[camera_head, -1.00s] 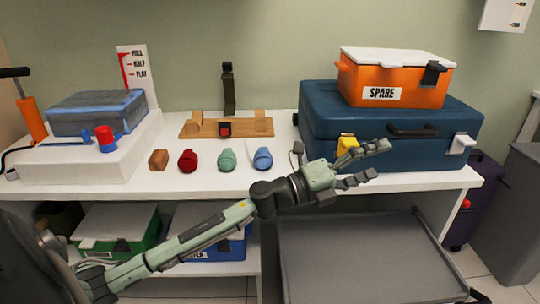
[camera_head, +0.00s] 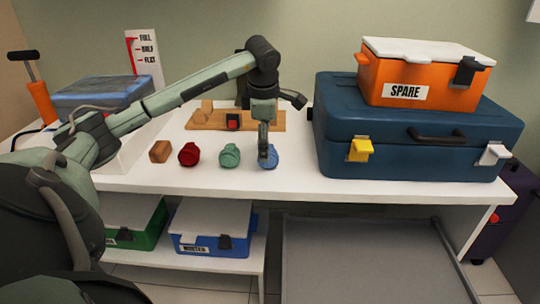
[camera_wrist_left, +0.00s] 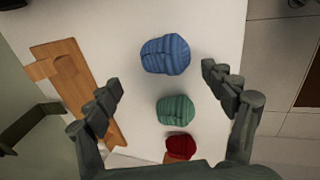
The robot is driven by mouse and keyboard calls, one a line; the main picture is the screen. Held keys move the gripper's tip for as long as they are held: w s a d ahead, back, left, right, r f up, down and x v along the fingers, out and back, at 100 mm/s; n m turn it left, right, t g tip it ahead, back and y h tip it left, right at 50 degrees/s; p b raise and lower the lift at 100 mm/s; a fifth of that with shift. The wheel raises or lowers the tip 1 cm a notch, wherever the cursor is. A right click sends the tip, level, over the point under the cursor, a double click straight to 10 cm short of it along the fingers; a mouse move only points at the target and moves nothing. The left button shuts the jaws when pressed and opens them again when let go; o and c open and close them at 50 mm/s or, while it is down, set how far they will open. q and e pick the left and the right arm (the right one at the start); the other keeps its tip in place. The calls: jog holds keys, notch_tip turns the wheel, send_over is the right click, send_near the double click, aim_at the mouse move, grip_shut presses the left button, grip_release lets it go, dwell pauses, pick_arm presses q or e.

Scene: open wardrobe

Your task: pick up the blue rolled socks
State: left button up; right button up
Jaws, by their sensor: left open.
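The blue rolled socks (camera_head: 272,160) sit on the white shelf top, at the right end of a short row. In the left wrist view the blue rolled socks (camera_wrist_left: 166,54) lie slightly ahead of the gap between my fingers. My left gripper (camera_head: 264,152) points down over them and hides part of them in the head view. In the wrist view my left gripper (camera_wrist_left: 161,78) is open and empty, with its fingers spread on either side. I cannot tell whether a finger touches the socks. My right gripper is not in view.
Green rolled socks (camera_head: 230,155), red rolled socks (camera_head: 189,154) and a brown block (camera_head: 160,152) stand left of the blue ones. A wooden stand (camera_head: 205,119) is behind. A blue case (camera_head: 420,155) bearing an orange box (camera_head: 425,75) stands to the right.

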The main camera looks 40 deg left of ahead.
pick_arm(q)
jog(key=x, duration=0.4)
jog(key=shift+s+d+f, duration=0.1)
jog(key=shift+s+d, duration=0.15)
jog(key=shift+d, duration=0.05)
jog(key=shift+w+a+f, duration=0.1)
jog(key=shift+w+f, duration=0.05)
jog(key=shift+f, duration=0.25)
jog(key=c, duration=1.2)
